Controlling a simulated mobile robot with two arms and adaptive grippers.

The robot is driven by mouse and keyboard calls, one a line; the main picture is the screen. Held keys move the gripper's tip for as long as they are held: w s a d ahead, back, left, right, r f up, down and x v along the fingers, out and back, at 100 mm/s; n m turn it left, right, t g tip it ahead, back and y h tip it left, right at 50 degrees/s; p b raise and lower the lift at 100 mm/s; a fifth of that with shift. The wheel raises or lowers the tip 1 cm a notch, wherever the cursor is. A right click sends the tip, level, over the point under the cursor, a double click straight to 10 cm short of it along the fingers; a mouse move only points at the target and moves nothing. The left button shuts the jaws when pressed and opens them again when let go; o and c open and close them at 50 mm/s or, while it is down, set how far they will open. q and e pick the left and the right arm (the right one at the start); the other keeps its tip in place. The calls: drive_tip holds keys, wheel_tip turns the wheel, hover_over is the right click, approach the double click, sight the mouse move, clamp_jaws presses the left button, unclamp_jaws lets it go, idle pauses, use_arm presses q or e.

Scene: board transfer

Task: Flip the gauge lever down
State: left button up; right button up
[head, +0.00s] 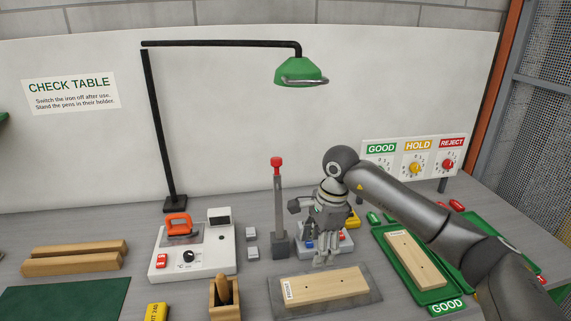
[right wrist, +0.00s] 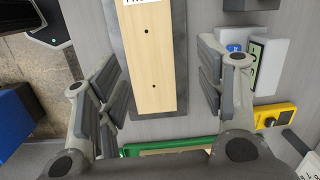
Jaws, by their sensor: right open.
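The gauge lever (head: 279,205) is a grey upright bar with a red knob, rising from a dark grey base on the table. A pale wooden board (head: 325,288) with small dark holes and a white label lies on a grey plate (head: 371,293) in front of it. My right gripper (head: 321,258) points down to the right of the lever, near the board's back edge, apart from the lever. In the right wrist view its fingers (right wrist: 160,82) are spread and empty, with the board (right wrist: 150,55) between them in the picture. My left gripper is out of view.
A device with a small display (right wrist: 264,62) stands behind my right gripper. A green GOOD tray (head: 447,294) holding a board (head: 412,258) is at right. An iron station (head: 205,259), pen holder (head: 225,299) and wooden bars (head: 75,257) are at left. A lamp (head: 301,72) hangs above.

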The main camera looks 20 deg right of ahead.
drive_tip(key=w+n+t+y+b, duration=0.1)
drive_tip(key=w+a+n+t+y+b, duration=0.1)
drive_tip(key=w, duration=0.1)
drive_tip(key=w+r+y, duration=0.1)
drive_tip(key=w, duration=0.1)
drive_tip(key=shift+a+n+t+y+b, duration=0.2)
drive_tip(key=shift+n+t+y+b, duration=0.1)
drive_tip(key=shift+n+t+b, duration=0.1)
drive_tip(key=c, duration=0.7)
drive_tip(key=w+r+n+t+y+b, duration=0.1)
drive_tip(key=w, duration=0.1)
drive_tip(key=w+d+r+n+t+y+b, duration=0.1)
drive_tip(key=w+r+t, duration=0.1)
drive_tip(key=shift+w+d+r+t+b, duration=0.15)
drive_tip(key=shift+d+r+t+b, duration=0.05)
drive_tip(key=shift+r+t+b, duration=0.1)
clamp_jaws()
drive_tip(key=w+d+r+n+t+y+b, duration=0.1)
drive_tip(key=w+d+r+t+b, duration=0.2)
drive_tip(key=w+d+r+t, duration=0.2)
drive_tip(key=shift+d+r+n+t+b, duration=0.4)
drive_tip(key=shift+d+r+t, duration=0.8)
drive_tip(key=shift+d+r, duration=0.95)
drive_tip(key=shift+w+d+f, duration=0.1)
drive_tip(key=shift+d+f, duration=0.05)
